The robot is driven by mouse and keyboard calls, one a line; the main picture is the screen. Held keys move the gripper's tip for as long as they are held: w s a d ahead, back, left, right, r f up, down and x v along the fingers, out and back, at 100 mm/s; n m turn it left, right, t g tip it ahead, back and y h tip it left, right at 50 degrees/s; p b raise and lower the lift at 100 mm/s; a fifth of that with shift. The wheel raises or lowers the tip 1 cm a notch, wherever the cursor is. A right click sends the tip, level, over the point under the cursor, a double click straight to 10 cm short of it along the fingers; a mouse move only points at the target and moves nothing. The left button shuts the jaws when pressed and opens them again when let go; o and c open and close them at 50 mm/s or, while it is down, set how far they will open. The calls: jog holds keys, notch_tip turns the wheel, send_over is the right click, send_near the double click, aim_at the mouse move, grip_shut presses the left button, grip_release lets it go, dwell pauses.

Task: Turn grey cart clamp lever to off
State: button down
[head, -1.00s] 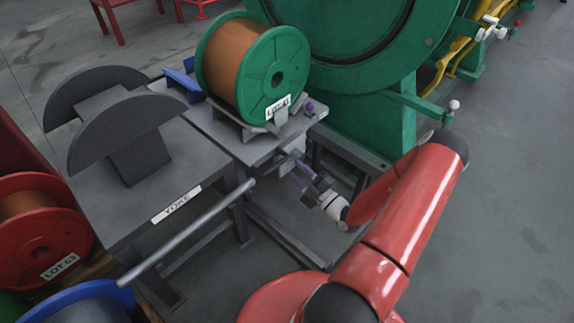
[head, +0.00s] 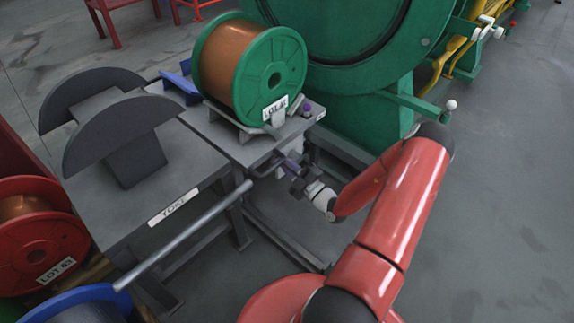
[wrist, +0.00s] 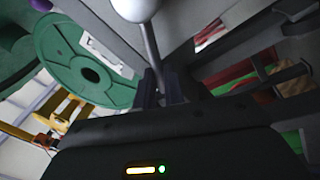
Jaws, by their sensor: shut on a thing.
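The grey cart (head: 222,138) stands at the middle of the head view with a green-flanged copper spool (head: 238,62) on it. In the wrist view, a lever (wrist: 153,48) with a pale ball knob (wrist: 135,7) runs down between my fingertips. My gripper (wrist: 161,92) is shut on the lever's rod, below the knob. In the head view, my gripper (head: 289,170) is at the cart's right front edge, just below the top. There the lever is mostly hidden by my gripper and too small to read its setting.
A purple knob (head: 306,109) sits on the cart top near the spool. A long metal bar (head: 185,236) sticks out in front. The yoke table (head: 150,205) is at left. The green machine (head: 370,110) is behind. Open floor (head: 500,200) lies at right.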

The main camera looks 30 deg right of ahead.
jog(key=shift+f, duration=0.1)
notch_tip(320, 180, down, 6)
jog(key=n+g+y, duration=0.2)
jog(key=n, duration=0.9)
jog(key=shift+a+y, duration=0.35)
jog(key=shift+y, duration=0.05)
jog(key=shift+s+f+n, duration=0.1)
jog(key=shift+f+n, duration=0.05)
jog(key=shift+n, duration=0.15)
jog(key=c, duration=1.5)
grip_release()
jog(key=shift+d, duration=0.1)
jog(key=v, duration=0.7)
jog(key=shift+s+p, duration=0.4)
